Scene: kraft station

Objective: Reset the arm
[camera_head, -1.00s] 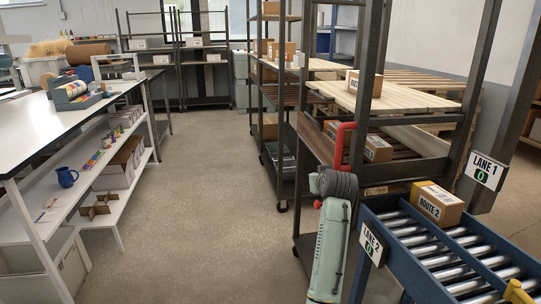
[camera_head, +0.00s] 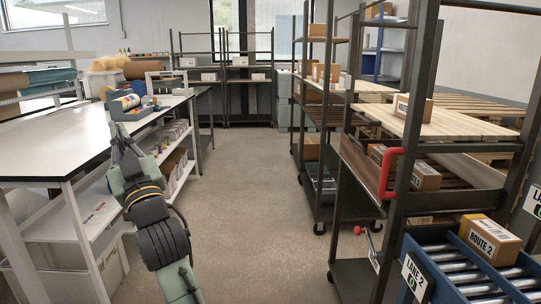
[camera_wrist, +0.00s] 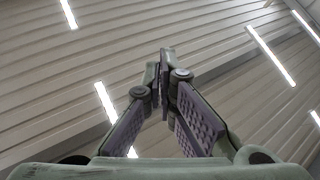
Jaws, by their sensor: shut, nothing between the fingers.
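My arm rises from the bottom of the head view, in front of the right end of the white table. My gripper (camera_head: 116,136) is at its upper end, pointing up, near the tape dispenser in the picture. In the wrist view my gripper (camera_wrist: 164,60) shows its two fingers meeting at the tips, with nothing between them. Behind the fingers the wrist view shows only the ceiling (camera_wrist: 50,70) and its light strips.
The white table (camera_head: 50,150) stands at left, with a tape dispenser (camera_head: 130,106) on it. A shelf rack (camera_head: 410,120) with boxes stands at right, beside a blue roller conveyor (camera_head: 450,280) bearing a ROUTE 2 box (camera_head: 489,241). The floor (camera_head: 255,180) between is clear.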

